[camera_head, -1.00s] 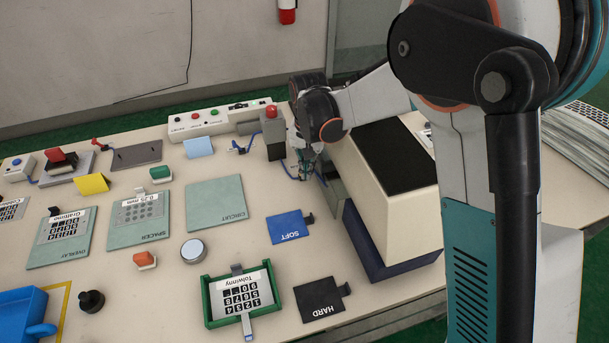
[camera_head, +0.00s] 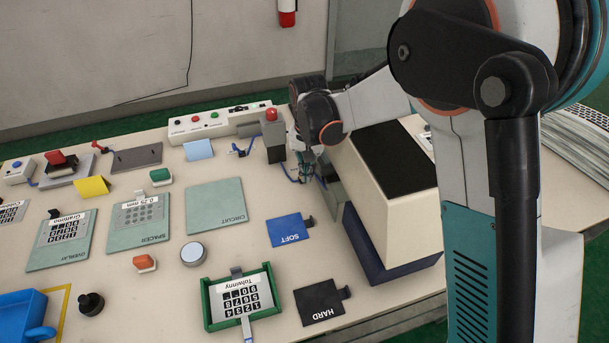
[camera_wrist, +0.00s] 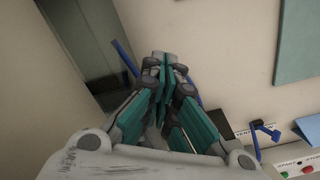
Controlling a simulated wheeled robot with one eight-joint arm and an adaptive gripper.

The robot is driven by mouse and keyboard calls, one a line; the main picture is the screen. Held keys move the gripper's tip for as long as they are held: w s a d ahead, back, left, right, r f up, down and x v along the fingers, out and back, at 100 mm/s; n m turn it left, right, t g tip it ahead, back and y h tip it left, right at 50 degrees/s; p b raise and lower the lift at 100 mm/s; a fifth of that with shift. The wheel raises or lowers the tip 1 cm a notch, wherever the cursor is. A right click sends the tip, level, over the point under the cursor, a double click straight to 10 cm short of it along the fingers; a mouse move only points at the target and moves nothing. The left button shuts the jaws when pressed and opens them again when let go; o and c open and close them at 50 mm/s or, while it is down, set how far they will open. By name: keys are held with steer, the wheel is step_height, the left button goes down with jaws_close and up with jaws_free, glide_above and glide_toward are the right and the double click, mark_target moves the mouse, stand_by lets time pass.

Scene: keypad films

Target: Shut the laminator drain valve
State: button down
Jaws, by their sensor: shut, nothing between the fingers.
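The laminator is a cream box (camera_head: 395,215) with a black top and dark blue base, right of centre in the head view. My gripper (camera_head: 308,168) is low at its far left corner, beside a grey-green block (camera_head: 334,192). In the wrist view my gripper (camera_wrist: 165,62) has its fingers together and empty. A thin blue bar (camera_wrist: 122,57) shows just left of the fingertips, and blue also shows behind the right finger. I cannot tell whether they touch it or which part is the drain valve's handle. A separate blue lever (camera_wrist: 263,130) stands by a partly readable "VENT" label; it also shows in the head view (camera_head: 238,150).
A control box with buttons (camera_head: 210,122) lies behind. The blue SOFT pad (camera_head: 290,230), black HARD pad (camera_head: 320,302) and green-framed tray (camera_head: 206,308) lie in front.

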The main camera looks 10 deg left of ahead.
steer(key=shift+f, duration=0.2)
steer(key=shift+f+b, duration=1.05)
steer(key=shift+f, duration=0.3)
steer(key=shift+s+f+b, duration=0.1)
steer(key=shift+f+b, duration=0.35)
steer(key=shift+f, duration=0.1)
steer(key=shift+w+f, duration=0.2)
steer(key=shift+f, duration=0.1)
steer(key=shift+r, duration=0.15)
steer(key=shift+w+a, duration=0.3)
steer(key=shift+w, duration=0.25)
steer(key=shift+w+a, duration=0.25)
steer(key=shift+w, duration=0.3)
steer(key=shift+w+a, duration=0.15)
steer(key=shift+w, duration=0.05)
steer(key=shift+s, duration=0.25)
